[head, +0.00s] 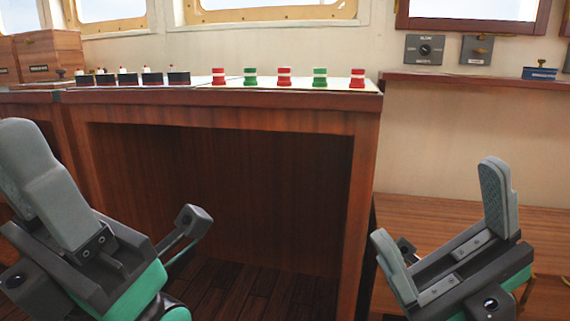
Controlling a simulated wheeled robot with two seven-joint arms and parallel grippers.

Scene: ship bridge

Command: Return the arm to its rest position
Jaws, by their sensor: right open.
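My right gripper (437,200) is at the lower right, in front of the wall bench. Its two grey fingers are spread wide apart with nothing between them. My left gripper (38,165) is at the lower left, in front of the left end of the wooden console. Its grey fingers are seen side-on and overlap, so the gap between them is hidden. No held thing shows at either gripper.
The wooden console (230,118) stands ahead, with red and green buttons (284,77) and several small switches (128,78) on top. A wooden box (50,55) is at the left. A shelf (475,82) and bench (455,170) line the right wall.

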